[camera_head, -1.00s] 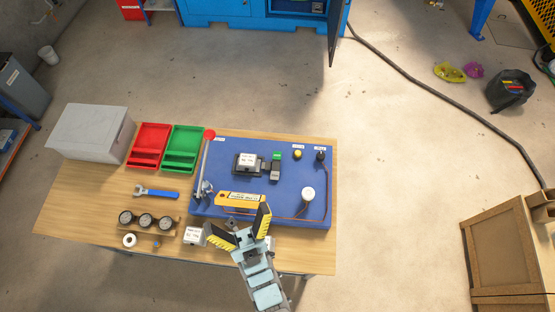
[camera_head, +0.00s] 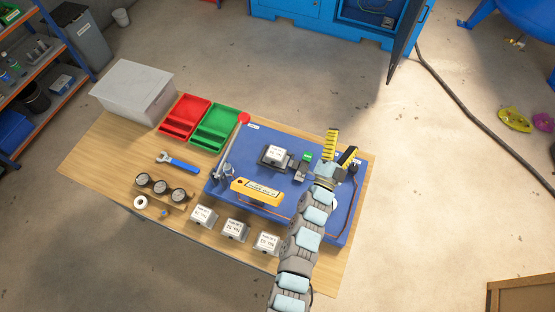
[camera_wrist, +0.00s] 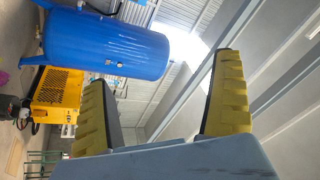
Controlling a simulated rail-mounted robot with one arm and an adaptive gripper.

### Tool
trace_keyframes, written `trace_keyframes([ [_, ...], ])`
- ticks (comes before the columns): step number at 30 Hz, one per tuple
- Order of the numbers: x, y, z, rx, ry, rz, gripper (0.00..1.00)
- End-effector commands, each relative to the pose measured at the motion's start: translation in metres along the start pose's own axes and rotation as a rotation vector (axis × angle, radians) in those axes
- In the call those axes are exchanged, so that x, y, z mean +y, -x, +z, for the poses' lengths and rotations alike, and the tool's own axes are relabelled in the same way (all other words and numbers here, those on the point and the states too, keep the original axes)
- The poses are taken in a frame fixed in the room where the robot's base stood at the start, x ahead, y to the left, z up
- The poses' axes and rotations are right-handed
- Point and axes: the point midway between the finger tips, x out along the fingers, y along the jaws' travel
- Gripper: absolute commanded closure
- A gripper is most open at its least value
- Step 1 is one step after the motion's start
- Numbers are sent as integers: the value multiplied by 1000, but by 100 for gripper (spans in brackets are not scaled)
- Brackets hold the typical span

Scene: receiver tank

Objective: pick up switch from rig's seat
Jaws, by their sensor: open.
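The rig is a blue panel (camera_head: 222,178) on the wooden table. A white-labelled grey block (camera_head: 277,153), which looks like the switch, sits in a dark seat (camera_head: 265,161) near the panel's back middle. A small black part with a green top (camera_head: 307,157) is beside it on the right. My gripper (camera_head: 339,151) is open and empty over the panel's right back part, right of the block and apart from it. In the wrist view my gripper (camera_wrist: 162,72) has its yellow fingers spread, facing a blue tank and the ceiling; the rig is not in that view.
A red-knobbed lever (camera_head: 244,119) rises at the panel's left. A yellow labelled bar (camera_head: 257,192) lies in front of the seat. Three labelled blocks (camera_head: 236,229) stand along the table's front. Red (camera_head: 184,117) and green (camera_head: 220,128) trays are behind left. My arm covers the panel's right front.

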Motion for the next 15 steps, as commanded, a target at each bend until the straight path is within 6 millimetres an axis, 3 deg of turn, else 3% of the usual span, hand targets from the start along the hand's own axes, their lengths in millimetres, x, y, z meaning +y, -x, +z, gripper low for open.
trace_keyframes([
  [1, 20, -11, 12, -33, -55, 45, 4],
  [6, 73, -38, 54, -178, -271, 211, 4],
  [10, 103, -52, 86, -289, -442, 332, 4],
  [15, 126, -63, 124, -434, -665, 479, 4],
])
